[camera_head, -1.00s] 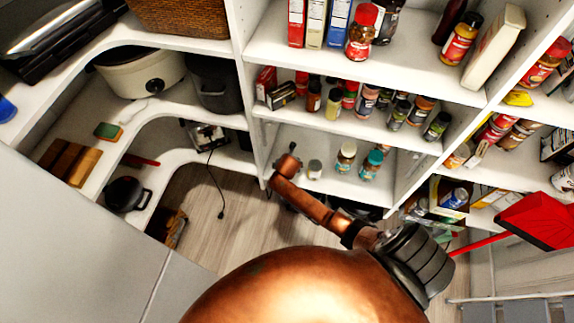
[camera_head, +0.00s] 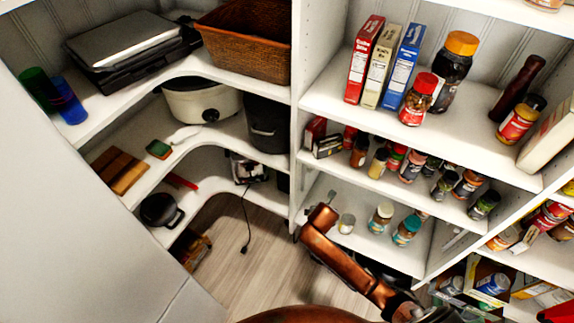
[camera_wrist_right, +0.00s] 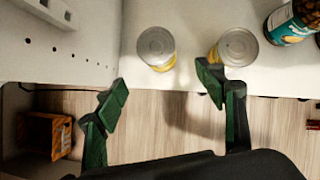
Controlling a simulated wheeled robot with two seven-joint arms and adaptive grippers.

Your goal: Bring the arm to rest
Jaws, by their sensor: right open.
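My right gripper (camera_wrist_right: 164,84) is open in the right wrist view, its two green finger pads spread apart with nothing between them. It is in front of a white shelf edge, above the wood floor. One can (camera_wrist_right: 156,46) stands just beyond the gap between the fingers, and a second can (camera_wrist_right: 236,46) stands close to the right fingertip. I cannot tell whether that fingertip touches it. In the head view my copper arm (camera_head: 345,262) reaches up from the bottom toward the low shelf; the fingers are not clear there. My left gripper is out of view.
Shelves with jars, such as the red-lidded jar (camera_head: 419,100), and boxes fill the right. A wicker basket (camera_head: 243,38) and a slow cooker (camera_head: 200,101) stand on the left shelves. The wood floor (camera_head: 268,268) shows clear room.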

